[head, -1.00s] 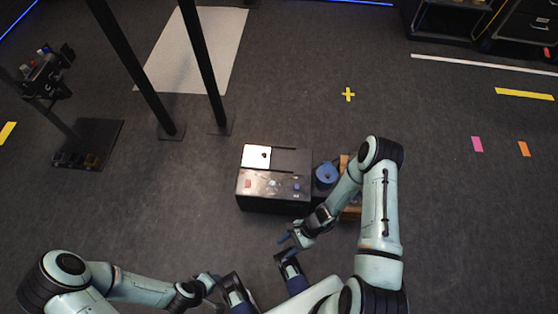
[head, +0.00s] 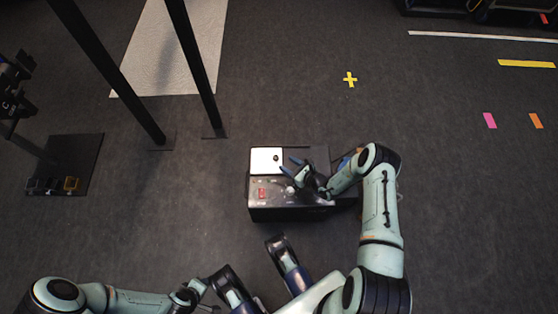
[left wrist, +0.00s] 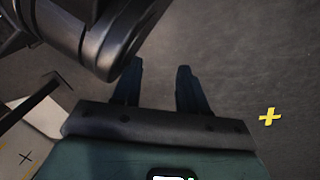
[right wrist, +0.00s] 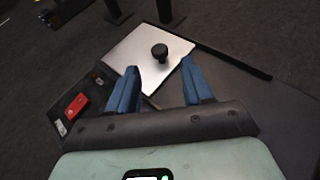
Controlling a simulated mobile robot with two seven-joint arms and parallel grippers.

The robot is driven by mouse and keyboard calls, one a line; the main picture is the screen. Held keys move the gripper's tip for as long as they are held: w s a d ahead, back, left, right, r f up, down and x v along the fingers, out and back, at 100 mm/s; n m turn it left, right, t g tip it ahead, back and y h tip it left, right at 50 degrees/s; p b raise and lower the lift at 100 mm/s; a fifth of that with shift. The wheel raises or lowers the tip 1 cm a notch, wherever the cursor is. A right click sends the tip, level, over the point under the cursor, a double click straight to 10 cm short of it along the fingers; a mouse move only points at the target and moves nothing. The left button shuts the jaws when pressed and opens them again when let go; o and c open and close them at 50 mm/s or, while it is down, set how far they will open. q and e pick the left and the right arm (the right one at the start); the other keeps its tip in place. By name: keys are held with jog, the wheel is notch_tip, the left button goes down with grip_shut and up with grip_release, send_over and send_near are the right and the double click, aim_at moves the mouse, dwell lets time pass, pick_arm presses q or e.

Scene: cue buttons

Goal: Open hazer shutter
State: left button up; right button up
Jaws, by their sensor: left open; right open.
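The hazer is a black box (head: 290,212) on the floor in front of me. A silver shutter plate (head: 262,168) with a small black knob (head: 276,157) lies on the left of its top. My right gripper (head: 288,166) is open above the box, beside the plate on its right. In the right wrist view the knob (right wrist: 159,52) shows upright on the silver plate (right wrist: 140,60), centred between and a little beyond the open fingertips (right wrist: 160,66). I see no contact with it. My left gripper (left wrist: 157,75) is open and empty, low at the left in the head view.
A red button (head: 262,192) and a pale knob sit on the box's front panel. Two black posts (head: 195,70) stand behind it to the left. A dark stand base (head: 65,165) is at far left.

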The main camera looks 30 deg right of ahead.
aim_at(277, 158)
jog(key=b+x, duration=0.1)
jog(key=x, duration=0.3)
jog(key=shift+w+a+f, duration=0.1)
jog(key=shift+w+f, duration=0.15)
pick_arm(q)
jog(key=shift+g, duration=0.8)
jog(key=shift+s+a+f+b, duration=0.25)
jog(key=shift+s+f, duration=0.65)
jog(key=shift+s, duration=0.25)
jog(key=shift+s+a+f+b, duration=0.1)
jog(key=shift+s+f+b, duration=0.1)
jog(key=shift+s+f, duration=0.8)
pick_arm(e)
jog(key=shift+w+a+f, duration=0.1)
jog(key=shift+w+a, duration=0.05)
jog(key=shift+w, duration=0.45)
pick_arm(q)
jog(key=shift+s+r, duration=0.1)
jog(key=shift+r, duration=0.1)
